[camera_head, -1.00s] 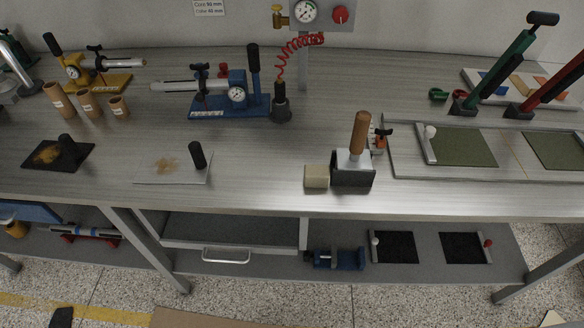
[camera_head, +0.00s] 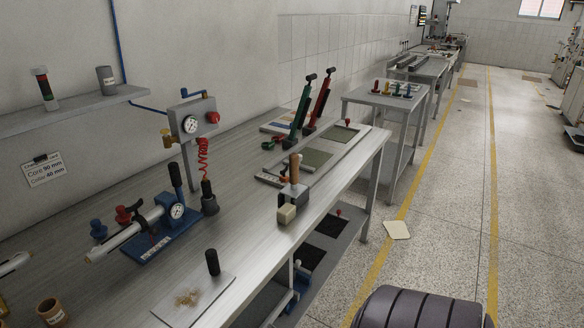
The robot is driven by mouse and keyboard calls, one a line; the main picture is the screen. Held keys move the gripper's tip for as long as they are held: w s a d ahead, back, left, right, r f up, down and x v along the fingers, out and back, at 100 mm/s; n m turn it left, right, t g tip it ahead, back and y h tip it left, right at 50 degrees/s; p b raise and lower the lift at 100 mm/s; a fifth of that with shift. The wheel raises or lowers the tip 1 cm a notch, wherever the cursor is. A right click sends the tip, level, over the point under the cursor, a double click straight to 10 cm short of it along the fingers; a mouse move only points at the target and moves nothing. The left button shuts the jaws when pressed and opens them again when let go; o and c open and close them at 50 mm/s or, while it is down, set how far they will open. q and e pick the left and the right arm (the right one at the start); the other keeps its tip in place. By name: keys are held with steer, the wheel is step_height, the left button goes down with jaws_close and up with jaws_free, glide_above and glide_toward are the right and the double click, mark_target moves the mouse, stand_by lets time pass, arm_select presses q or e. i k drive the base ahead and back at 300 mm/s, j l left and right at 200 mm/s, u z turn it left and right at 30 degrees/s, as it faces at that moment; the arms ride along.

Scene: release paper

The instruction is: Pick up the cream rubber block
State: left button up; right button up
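The cream rubber block (camera_head: 287,214) rests on the front part of the metal workbench (camera_head: 245,232), near its front edge.
A blue gauge fixture (camera_head: 160,243) and a black post with a red coiled hose (camera_head: 209,197) stand left of the block. A white sheet with a black-handled piece (camera_head: 212,262) lies nearer. Floor right of the bench is mostly clear, with a pale sheet (camera_head: 396,230) on it.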

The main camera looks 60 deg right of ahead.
mark_target(287, 213)
steer(key=j+z, duration=0.2)
steer(key=l+z, duration=0.15)
steer(key=z, duration=0.25)
steer(key=l+z, duration=0.1)
steer(key=z, duration=0.25)
steer(key=l+z, duration=0.1)
steer(key=z, duration=0.3)
steer(key=i+l+z, duration=0.1)
steer(key=z, duration=0.3)
